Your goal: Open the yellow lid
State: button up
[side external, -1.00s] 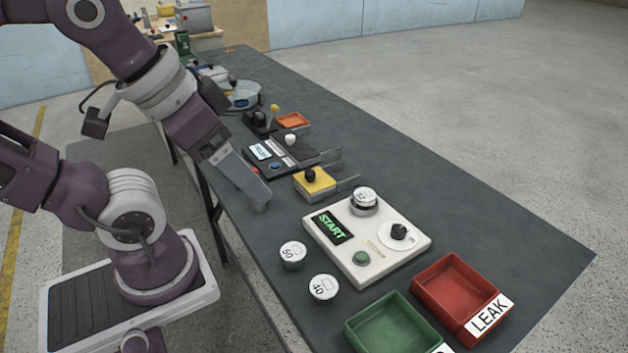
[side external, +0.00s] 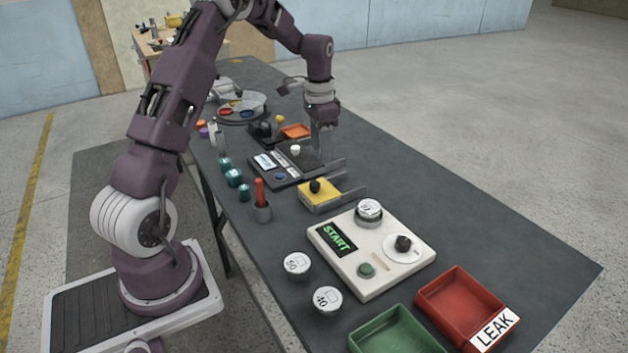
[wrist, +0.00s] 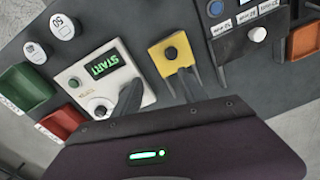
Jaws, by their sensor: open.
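The yellow lid (side external: 315,193) with a black knob sits on a small metal box with rails, left of the table's middle in the side external view. The lid looks closed on its box. It also shows in the wrist view (wrist: 170,57), ahead of my gripper. My gripper (side external: 322,150) is above the table, behind the lid and near the dark panel, apart from the lid. Its fingers (wrist: 160,98) reach toward the lid's side in the wrist view. They are spread and hold nothing.
The white START panel (side external: 345,270) with a dial and button stands in front of the lid. Red (side external: 463,290) and green (side external: 400,335) trays lie further forward. A dark panel (side external: 275,168) with a white knob is behind. A red-handled tool stands in a cup (side external: 262,212).

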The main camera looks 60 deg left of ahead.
send_over(314, 183)
notch_tip(314, 183, down, 5)
jog(key=shift+s+f, duration=0.1)
jog(key=shift+f, duration=0.05)
notch_tip(314, 183, down, 7)
jog(key=shift+f, duration=0.1)
grip_shut()
dwell(1.1)
